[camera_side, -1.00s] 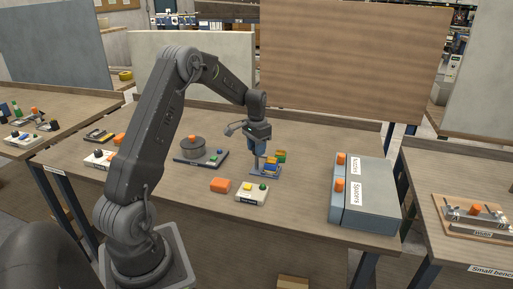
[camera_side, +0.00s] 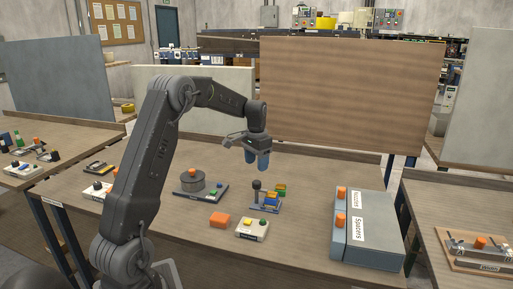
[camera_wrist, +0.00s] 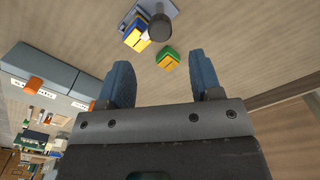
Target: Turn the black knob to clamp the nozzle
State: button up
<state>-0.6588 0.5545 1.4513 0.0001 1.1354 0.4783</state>
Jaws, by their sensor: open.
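A small fixture (camera_side: 266,208) with blue and yellow parts stands on the middle of the bench. The black knob (camera_side: 257,185) stands upright at its left on a dark post. In the wrist view the knob (camera_wrist: 160,27) shows as a dark round cap beside the blue and yellow block (camera_wrist: 136,34). My gripper (camera_side: 257,168) hangs above the knob, pointing down, with a small gap between them. Its blue fingers are spread and hold nothing. I cannot make out the nozzle itself.
A green and yellow block (camera_side: 280,191) lies just behind the fixture. An orange block (camera_side: 219,220) and a white button box (camera_side: 252,230) lie in front. A dark round device (camera_side: 192,181) stands left, and grey bins (camera_side: 372,235) stand right.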

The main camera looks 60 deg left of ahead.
notch_tip(320, 180, up, 6)
jog(key=shift+d, duration=0.1)
dwell(0.5)
jog(key=s+d+r+m+t, duration=0.1)
jog(key=s+d+r, duration=0.25)
jog(key=d, duration=0.55)
jog(key=s+d+r+t, duration=0.1)
jog(key=s+d+r, duration=0.25)
jog(key=d, duration=0.55)
jog(key=s+d+f+m+t, duration=0.1)
jog(key=s+d+f+t, duration=0.2)
jog(key=s+d, duration=1)
jog(key=shift+s+f+t, duration=0.2)
jog(key=shift+s+t, duration=0.1)
jog(key=shift+s, duration=0.6)
